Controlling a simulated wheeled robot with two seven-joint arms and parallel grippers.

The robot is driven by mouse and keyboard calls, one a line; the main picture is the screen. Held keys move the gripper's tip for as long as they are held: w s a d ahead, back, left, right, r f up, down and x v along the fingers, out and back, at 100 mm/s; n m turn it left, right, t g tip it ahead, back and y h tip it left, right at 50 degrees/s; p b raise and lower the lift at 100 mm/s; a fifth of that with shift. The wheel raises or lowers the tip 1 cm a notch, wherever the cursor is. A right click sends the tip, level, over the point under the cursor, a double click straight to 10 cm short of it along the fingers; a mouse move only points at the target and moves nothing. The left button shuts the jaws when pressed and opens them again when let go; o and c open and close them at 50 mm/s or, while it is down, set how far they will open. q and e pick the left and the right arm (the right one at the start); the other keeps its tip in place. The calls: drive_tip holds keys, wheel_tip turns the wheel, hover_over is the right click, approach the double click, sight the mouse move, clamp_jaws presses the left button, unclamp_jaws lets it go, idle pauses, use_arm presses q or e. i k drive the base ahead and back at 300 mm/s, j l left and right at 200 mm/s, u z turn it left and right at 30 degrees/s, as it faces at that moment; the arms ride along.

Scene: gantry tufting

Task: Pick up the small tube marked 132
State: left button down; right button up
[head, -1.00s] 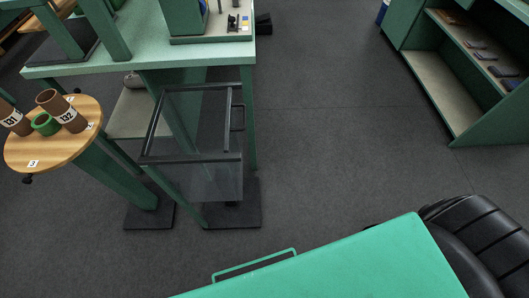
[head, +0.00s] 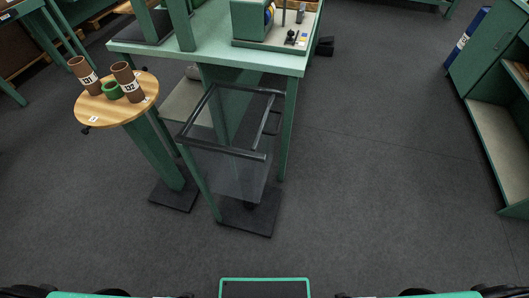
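A brown tube with a white label reading 132 (head: 127,82) stands slightly tilted on a round wooden side table (head: 143,107) at the left of the head view. A second brown tube marked 131 (head: 84,74) stands to its left. A short green ring (head: 112,91) sits between them.
A green workbench (head: 215,45) with a machine stands behind and right of the round table. A clear-sided, dark-framed bin (head: 232,165) hangs under its near edge. A green cabinet (head: 497,60) is at right. The grey floor (head: 370,190) between is open.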

sight(121, 71)
drive_tip(key=i+j+z, duration=0.1)
drive_tip(key=j+z, duration=0.25)
drive_tip(key=j, duration=1.1)
